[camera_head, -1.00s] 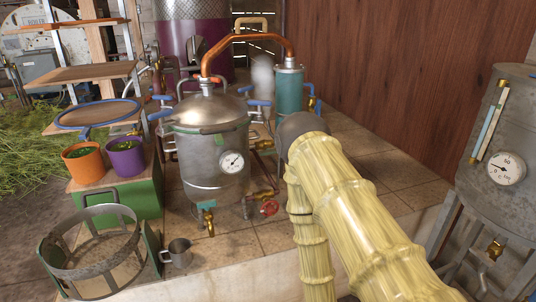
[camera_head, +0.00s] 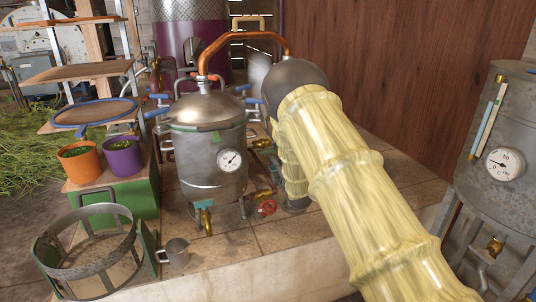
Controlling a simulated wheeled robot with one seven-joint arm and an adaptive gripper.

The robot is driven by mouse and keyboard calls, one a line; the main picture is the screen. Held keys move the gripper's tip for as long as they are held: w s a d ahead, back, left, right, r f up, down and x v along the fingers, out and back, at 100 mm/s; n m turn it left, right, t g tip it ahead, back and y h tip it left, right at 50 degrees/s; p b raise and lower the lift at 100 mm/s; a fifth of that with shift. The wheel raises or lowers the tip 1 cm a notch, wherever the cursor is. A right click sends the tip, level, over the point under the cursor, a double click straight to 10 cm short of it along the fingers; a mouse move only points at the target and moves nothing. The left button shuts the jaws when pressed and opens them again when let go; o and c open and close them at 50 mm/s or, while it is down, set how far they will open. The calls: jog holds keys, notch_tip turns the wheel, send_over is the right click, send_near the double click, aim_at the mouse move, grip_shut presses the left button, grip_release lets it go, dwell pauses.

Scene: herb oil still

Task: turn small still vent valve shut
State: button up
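The small still is a steel pot (camera_head: 205,160) with a domed lid, a dial gauge (camera_head: 229,160) and blue clamp handles, standing on the tiled ledge. A copper pipe (camera_head: 240,38) arches from its lid to the right. A red handwheel (camera_head: 267,207) sits on brass fittings low at its right side. A brass fitting (camera_head: 262,143) shows at its right wall. I cannot tell which fitting is the vent valve. My yellow-sleeved arm reaches up from the lower right to the still's right side. My gripper is hidden behind the arm's grey joint.
A metal cup (camera_head: 174,250) and a round sieve basket (camera_head: 88,275) stand in front. Orange (camera_head: 80,163) and purple (camera_head: 124,158) pots sit on a green box (camera_head: 122,199). A grey tank (camera_head: 497,150) stands at right, beside a wooden wall (camera_head: 420,60).

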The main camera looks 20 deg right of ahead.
aim_at(268, 152)
jog(key=w, duration=0.5)
jog(key=w+p, duration=0.1)
jog(key=w, duration=0.4)
jog(key=shift+a+f, duration=0.15)
jog(key=shift+c, duration=0.4)
grip_shut()
